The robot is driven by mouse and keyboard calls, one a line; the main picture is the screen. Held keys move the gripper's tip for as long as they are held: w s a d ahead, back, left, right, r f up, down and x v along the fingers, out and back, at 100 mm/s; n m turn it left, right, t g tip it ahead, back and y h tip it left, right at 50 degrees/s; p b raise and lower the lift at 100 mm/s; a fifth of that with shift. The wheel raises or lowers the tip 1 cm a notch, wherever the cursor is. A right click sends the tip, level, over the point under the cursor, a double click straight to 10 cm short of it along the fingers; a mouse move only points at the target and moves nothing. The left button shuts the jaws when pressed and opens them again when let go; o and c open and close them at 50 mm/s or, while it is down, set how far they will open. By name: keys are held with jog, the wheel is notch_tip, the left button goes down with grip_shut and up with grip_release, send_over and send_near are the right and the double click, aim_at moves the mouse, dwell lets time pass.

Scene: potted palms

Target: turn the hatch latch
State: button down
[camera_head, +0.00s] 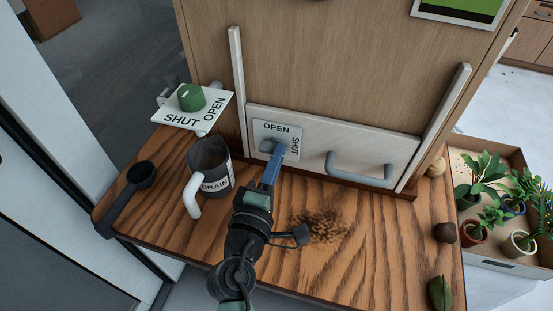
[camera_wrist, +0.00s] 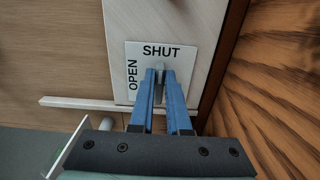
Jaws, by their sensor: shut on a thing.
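The pale hatch panel (camera_head: 312,150) stands upright at the back of the wooden bench, with a grey bar handle (camera_head: 360,171) on its right half. The grey hatch latch (camera_head: 267,145) sits on a white plate (camera_head: 289,128) marked OPEN along the top and SHUT down the right side. My gripper (camera_head: 274,152) has its blue fingers at the plate, shut on the latch. In the wrist view the latch (camera_wrist: 159,82) shows between the fingertips (camera_wrist: 160,76), below the word SHUT. The fingers cover much of it, so I cannot tell exactly which way it points.
A green knob (camera_head: 190,97) on a SHUT/OPEN plate and a mug (camera_head: 217,178) marked DRAIN stand left of my arm. A black scoop (camera_head: 139,178) lies farther left. Dark soil (camera_head: 322,226) is spilled on the bench. Potted plants fill a box (camera_head: 512,262) at right.

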jog(key=c, duration=0.9)
grip_release()
jog(key=shift+s, duration=0.1)
jog(key=b+v, duration=0.1)
jog(key=v, duration=1.1)
jog(key=shift+s+a, duration=0.15)
jog(key=shift+s, duration=0.25)
